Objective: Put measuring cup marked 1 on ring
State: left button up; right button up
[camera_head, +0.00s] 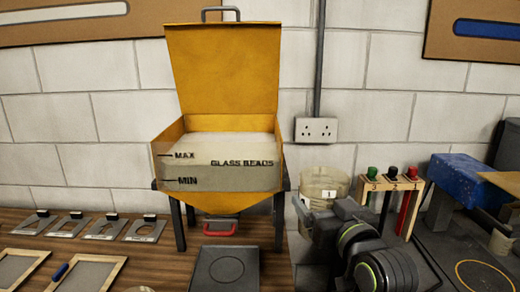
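The measuring cup marked 1 (327,181) is a pale, see-through cup with a small white label, seen right of the yellow hopper. My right gripper (318,211) is at the cup's lower part, with its fingers around it, and looks shut on it. The gripper and wrist hide the cup's base. An orange ring (485,279) is marked on the dark surface at the lower right, apart from the cup. A dark square plate (228,267) with a round outline lies in front of the hopper. My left gripper is not in view.
The yellow hopper (222,70) of glass beads stands open on dark legs, with a red handle (220,230) below. A rack (392,183) with green, black and red handles and a blue block (462,178) stand right. Metal plates (145,231) and wooden frames (98,262) lie left.

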jog(key=s+d+f+m+h, duration=0.3)
jog(key=s+d+f+h, duration=0.1)
jog(key=d+f, duration=0.3)
jog(key=shift+s+d+f+t+h, duration=0.15)
jog(key=shift+s+d+t+h, duration=0.15)
jog(key=shift+s, duration=0.6)
